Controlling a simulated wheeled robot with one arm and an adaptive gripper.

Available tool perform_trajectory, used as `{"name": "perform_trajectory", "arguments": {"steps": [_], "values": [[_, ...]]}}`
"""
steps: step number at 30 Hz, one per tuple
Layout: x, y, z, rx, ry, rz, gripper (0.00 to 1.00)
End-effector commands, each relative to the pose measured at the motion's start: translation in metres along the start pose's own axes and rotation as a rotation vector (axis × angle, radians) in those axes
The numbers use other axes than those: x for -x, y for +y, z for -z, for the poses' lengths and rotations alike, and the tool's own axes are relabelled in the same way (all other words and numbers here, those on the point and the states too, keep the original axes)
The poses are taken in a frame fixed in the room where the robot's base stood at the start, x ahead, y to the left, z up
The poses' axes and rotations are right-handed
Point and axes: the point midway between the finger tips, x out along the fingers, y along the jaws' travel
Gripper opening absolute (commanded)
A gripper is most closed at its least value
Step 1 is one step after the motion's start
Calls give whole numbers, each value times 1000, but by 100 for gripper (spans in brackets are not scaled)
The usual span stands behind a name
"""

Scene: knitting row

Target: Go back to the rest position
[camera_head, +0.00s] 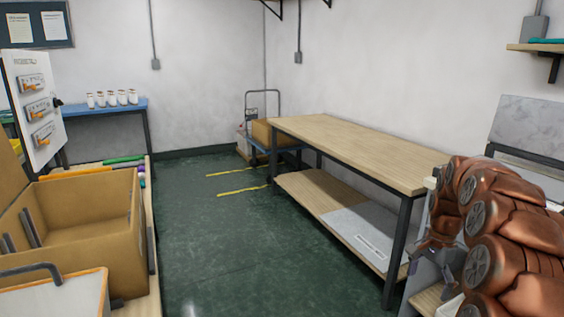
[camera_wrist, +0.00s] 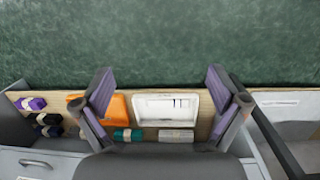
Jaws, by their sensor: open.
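My gripper (camera_wrist: 160,82) is open in the wrist view, its two fingers wide apart with nothing between them. It points down over a narrow wooden shelf or bench top, with the green floor beyond. A white tray (camera_wrist: 148,108) and an orange item (camera_wrist: 117,106) lie below, partly behind the fingers. In the head view my gripper (camera_head: 436,250) hangs at the lower right, beside my folded copper-coloured arm. It is small and partly hidden there.
In the wrist view, purple yarn (camera_wrist: 30,103) and teal yarn (camera_wrist: 122,134) lie nearby. In the head view, a long wooden table (camera_head: 350,150) stands right of centre. An open cardboard box (camera_head: 95,240) is at left. The green floor (camera_head: 215,240) between is clear.

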Motion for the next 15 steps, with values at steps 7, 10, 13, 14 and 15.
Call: {"name": "perform_trajectory", "arguments": {"steps": [7, 10, 13, 14, 15], "values": [[63, 18, -81, 233, -2, -6, 97], [81, 29, -111, 320, -2, -9, 97], [98, 42, -140, 408, -1, -15, 97], [103, 46, -148, 434, 0, -17, 97], [110, 52, -158, 467, 2, -19, 97]]}}
